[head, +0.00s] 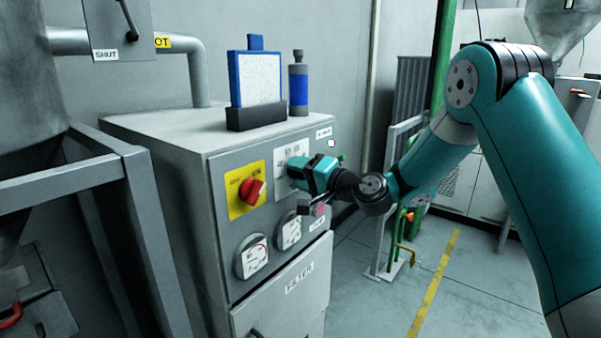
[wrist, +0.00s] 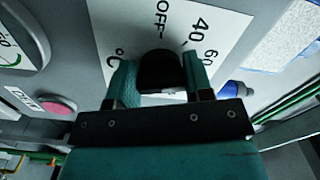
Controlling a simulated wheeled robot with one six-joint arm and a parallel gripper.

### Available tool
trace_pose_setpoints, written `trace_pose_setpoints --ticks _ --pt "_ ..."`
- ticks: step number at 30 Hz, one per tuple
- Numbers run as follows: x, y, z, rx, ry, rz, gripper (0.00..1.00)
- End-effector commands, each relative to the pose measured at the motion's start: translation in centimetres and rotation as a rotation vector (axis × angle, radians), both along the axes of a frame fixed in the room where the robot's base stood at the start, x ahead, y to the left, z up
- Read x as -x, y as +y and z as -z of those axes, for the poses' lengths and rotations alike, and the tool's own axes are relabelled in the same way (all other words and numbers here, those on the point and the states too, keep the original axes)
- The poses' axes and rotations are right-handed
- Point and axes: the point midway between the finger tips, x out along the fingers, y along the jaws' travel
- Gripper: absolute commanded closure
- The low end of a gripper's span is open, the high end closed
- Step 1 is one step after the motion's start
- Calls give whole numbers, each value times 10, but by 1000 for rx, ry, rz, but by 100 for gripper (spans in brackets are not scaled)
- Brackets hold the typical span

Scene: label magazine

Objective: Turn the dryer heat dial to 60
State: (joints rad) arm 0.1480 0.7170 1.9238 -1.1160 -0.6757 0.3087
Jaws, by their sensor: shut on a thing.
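The heat dial (wrist: 158,68) is a black knob on a white scale plate (wrist: 125,25) marked OFF, 40, 60 and °C in the wrist view. My gripper (wrist: 157,85) is shut on the dial, one finger on each side. Which mark the dial points to cannot be told, as its pointer does not show clearly. In the head view my gripper (head: 292,172) reaches the plate (head: 281,160) on the grey dryer cabinet (head: 221,178), and it hides the dial there.
A yellow plate with a red rotary switch (head: 252,192) sits left of my gripper. Two round gauges (head: 252,257) are below. A pink button (wrist: 58,106) is close by. A blue-framed panel (head: 258,78) and a blue bottle (head: 298,88) stand on the cabinet top.

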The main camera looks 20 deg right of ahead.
Motion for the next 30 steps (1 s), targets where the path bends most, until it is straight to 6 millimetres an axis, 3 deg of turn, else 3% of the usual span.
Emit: trace_pose_setpoints --ticks 12,13,16,25,30 --pt "0 -1 0 -5 3 3 77" --pt "0 -1 0 -5 3 3 49" --pt "0 -1 0 -5 3 2 28" --pt "1 -1 0 -4 3 1 28" --pt "16 -13 3 -5 4 4 28"
